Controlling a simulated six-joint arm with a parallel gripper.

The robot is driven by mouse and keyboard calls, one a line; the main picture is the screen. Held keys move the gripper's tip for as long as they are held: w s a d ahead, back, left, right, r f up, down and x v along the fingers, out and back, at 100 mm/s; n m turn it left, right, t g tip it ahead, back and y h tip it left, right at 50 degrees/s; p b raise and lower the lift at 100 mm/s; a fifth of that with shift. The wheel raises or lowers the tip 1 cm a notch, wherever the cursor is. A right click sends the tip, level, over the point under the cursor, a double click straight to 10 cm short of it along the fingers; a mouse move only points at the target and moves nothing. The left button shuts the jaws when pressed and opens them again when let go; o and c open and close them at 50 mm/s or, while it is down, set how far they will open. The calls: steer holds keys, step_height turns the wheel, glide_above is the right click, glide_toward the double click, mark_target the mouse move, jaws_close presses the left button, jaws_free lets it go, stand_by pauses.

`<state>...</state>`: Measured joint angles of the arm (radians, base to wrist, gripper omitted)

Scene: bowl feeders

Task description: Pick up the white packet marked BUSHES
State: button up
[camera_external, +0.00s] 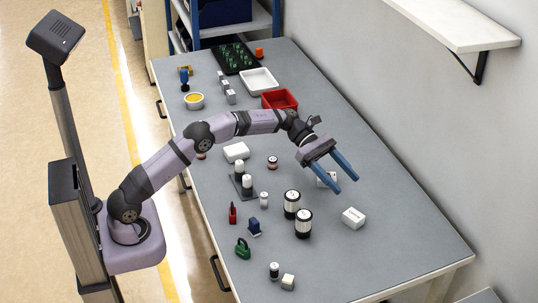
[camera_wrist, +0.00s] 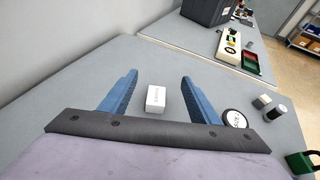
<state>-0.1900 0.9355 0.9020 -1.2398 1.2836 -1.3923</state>
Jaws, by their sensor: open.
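A white packet (camera_external: 353,217) with dark lettering lies on the grey bench, beyond my fingertips. What looks like the same packet (camera_wrist: 156,100) shows between my fingers in the wrist view. The lettering is too small to read surely, so I cannot tell which is marked BUSHES. My gripper (camera_external: 348,170) has its two blue fingers spread apart, empty, above the bench. It also shows in the wrist view (camera_wrist: 158,74).
Two black-and-white cylinders (camera_external: 304,223) stand left of the farther packet. A green padlock (camera_external: 243,249), a blue item (camera_external: 254,227) and a small white block (camera_external: 288,281) lie farther left. A red bin (camera_external: 279,99) is at the back. The bench right of the packets is clear.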

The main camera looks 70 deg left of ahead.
glide_toward(350, 211)
steer(key=x, duration=0.4)
steer(key=shift+d+f, duration=0.15)
steer(key=shift+p+x, duration=0.9)
steer(key=shift+x, duration=2.75)
steer(key=shift+c, duration=0.7)
steer(key=c, duration=1.1)
step_height(350, 211, up, 10)
steer(key=shift+b, duration=0.4)
